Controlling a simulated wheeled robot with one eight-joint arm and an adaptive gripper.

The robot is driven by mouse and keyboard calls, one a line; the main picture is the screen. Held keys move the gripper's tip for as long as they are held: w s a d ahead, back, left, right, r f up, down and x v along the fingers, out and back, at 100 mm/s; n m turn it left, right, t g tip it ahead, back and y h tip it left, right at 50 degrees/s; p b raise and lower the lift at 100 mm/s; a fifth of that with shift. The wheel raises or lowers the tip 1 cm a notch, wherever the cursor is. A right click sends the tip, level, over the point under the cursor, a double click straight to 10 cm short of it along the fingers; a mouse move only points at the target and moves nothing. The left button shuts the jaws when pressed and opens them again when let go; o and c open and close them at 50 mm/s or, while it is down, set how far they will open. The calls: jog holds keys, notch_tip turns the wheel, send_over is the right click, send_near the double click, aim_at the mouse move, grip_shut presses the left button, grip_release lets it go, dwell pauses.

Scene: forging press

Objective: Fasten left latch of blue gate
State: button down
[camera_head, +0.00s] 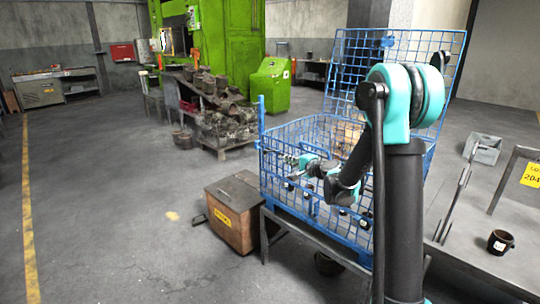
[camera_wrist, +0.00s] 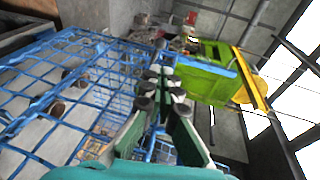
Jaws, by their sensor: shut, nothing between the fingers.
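A blue wire-mesh crate (camera_head: 268,196) stands on a dark stand in front of me in the head view. Its front mesh panel, which I take as the blue gate (camera_head: 310,207), is upright and partly hidden by my arm. A blue post (camera_head: 261,112) rises at the crate's left corner. The left latch cannot be made out clearly there. My gripper (camera_head: 288,160) is at the crate's upper front edge, right of that post, pointing left. In the wrist view my gripper's fingers (camera_wrist: 161,78) are together and empty, with blue mesh (camera_wrist: 50,85) to their left.
A tall blue mesh panel (camera_head: 345,62) stands up behind the crate. A brown box (camera_head: 236,208) with a yellow label sits on the floor left of the crate. A grey table with a dark mug (camera_head: 500,242) is at right. The floor at left is open.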

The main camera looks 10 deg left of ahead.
aim_at(265, 151)
jog(key=x, duration=1.4)
jog(key=w+a, duration=0.2)
jog(key=a, duration=0.1)
jog(key=shift+w+a, duration=0.25)
jog(key=shift+w, duration=0.15)
jog(key=shift+s+d, duration=0.2)
jog(key=shift+s, duration=0.05)
jog(key=v, duration=1.3)
jog(key=shift+s+d, duration=0.15)
jog(key=shift+s, duration=0.05)
jog(key=shift+r, duration=0.15)
